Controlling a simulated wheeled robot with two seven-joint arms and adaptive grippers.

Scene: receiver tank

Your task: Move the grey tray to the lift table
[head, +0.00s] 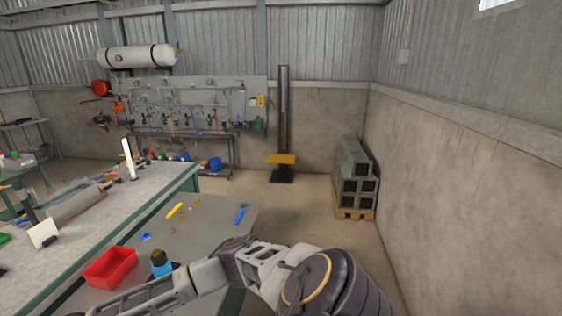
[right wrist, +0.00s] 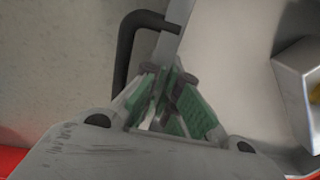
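In the right wrist view a pale grey metal tray (right wrist: 245,40) fills the right side, with a black handle (right wrist: 126,50) on its wall. My right gripper (right wrist: 165,72) has green pads. Its fingertips lie close together at the tray's wall, beside the handle. The fingers hide the handle's near end, so I cannot tell whether they grip it. I cannot make out this tray for sure in the head view. The lift table (head: 281,159) has a small yellow platform on a dark mast against the far wall. My left gripper is not in view.
A grey table (head: 215,215) holds a red bin (head: 110,267) and small parts. A long workbench (head: 120,212) stands at left. Grey blocks on a pallet (head: 354,213) stand by the right wall. Bare floor (head: 300,215) lies between the table and the lift table.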

